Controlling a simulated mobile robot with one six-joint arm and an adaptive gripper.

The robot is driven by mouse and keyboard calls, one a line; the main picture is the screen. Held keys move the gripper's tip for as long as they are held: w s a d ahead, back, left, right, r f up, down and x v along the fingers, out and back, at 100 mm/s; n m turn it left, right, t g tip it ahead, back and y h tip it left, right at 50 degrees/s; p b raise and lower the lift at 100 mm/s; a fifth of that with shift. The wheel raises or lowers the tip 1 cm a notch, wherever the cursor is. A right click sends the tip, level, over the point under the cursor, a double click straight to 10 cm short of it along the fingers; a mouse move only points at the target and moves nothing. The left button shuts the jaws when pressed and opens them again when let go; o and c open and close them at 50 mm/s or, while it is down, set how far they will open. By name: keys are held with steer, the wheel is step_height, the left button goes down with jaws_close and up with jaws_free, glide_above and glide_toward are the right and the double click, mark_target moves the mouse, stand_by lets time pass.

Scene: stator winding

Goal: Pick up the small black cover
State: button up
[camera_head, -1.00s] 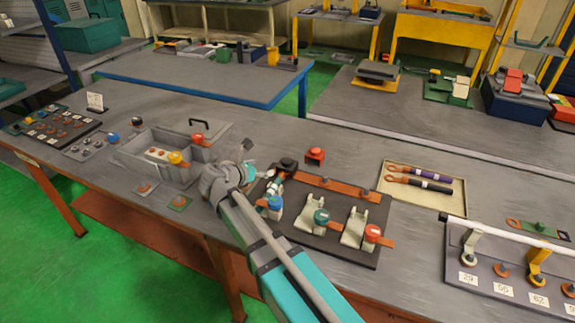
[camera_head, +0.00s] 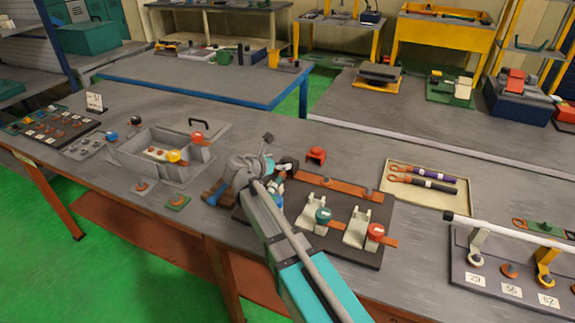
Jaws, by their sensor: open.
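A small black cover (camera_head: 288,162) sits at the far left end of the dark fixture board (camera_head: 350,248), left of a small red cover (camera_head: 316,154). It is partly hidden by the end of my arm. My gripper (camera_head: 282,177) is open, close in front of the black cover. The fingertips are small and partly hidden, so I cannot tell whether they touch it.
The board carries an orange bar (camera_head: 335,190) and clamps with a teal knob (camera_head: 323,215) and a red knob (camera_head: 376,231). A grey bin (camera_head: 150,165) stands to the left. A beige tray (camera_head: 400,199) with two dark-handled tools lies right.

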mark_target(288, 159)
steer(key=shift+b+x, duration=0.85)
steer(key=shift+x, duration=1.1)
steer(key=shift+w+d+f, duration=0.3)
steer(key=shift+w+f, duration=0.05)
steer(key=shift+w, duration=0.15)
steer(key=shift+s, duration=0.1)
steer(key=c, duration=1.1)
steer(key=shift+r, duration=0.2)
steer(key=shift+c, duration=0.2)
